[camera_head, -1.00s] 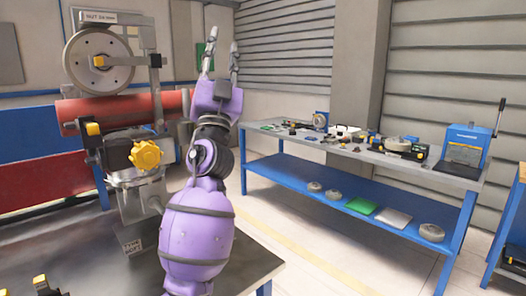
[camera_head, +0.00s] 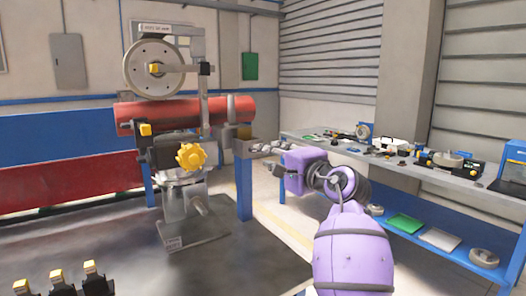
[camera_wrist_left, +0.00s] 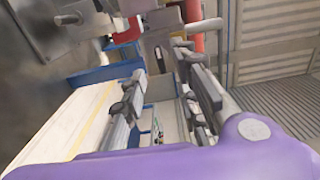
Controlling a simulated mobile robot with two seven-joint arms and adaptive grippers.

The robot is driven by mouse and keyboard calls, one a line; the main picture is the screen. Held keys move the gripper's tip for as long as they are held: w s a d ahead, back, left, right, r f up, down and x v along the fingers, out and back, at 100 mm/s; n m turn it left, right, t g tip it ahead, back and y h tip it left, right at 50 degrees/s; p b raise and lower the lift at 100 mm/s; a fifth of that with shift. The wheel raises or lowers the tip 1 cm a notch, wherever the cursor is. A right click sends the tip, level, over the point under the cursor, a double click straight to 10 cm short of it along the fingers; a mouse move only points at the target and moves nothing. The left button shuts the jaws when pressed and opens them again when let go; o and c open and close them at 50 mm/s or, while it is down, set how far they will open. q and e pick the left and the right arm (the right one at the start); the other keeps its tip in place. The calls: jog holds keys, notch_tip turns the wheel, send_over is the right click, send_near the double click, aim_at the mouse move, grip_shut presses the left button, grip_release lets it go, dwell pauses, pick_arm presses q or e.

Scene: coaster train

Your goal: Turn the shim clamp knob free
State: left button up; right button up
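A yellow lobed knob (camera_head: 191,157) sits on the front of a dark block on the grey stand (camera_head: 183,200), below the red cylinder (camera_head: 222,110). Smaller yellow knobs show on the left of the block (camera_head: 145,129) and on the wheel's hub (camera_head: 155,69). I cannot tell from markings which one is the shim clamp knob. My left gripper (camera_head: 262,148) points left toward the stand, right of the lobed knob and apart from it. In the left wrist view its two fingers (camera_wrist_left: 160,100) are spread with nothing held. My right gripper is not in view.
A blue-framed bench (camera_head: 440,178) with tools and parts is at the right. Several black clamps with yellow tops (camera_head: 57,277) stand at the lower left.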

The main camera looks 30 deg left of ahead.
pick_arm(q)
jog(key=x, duration=0.5)
grip_shut()
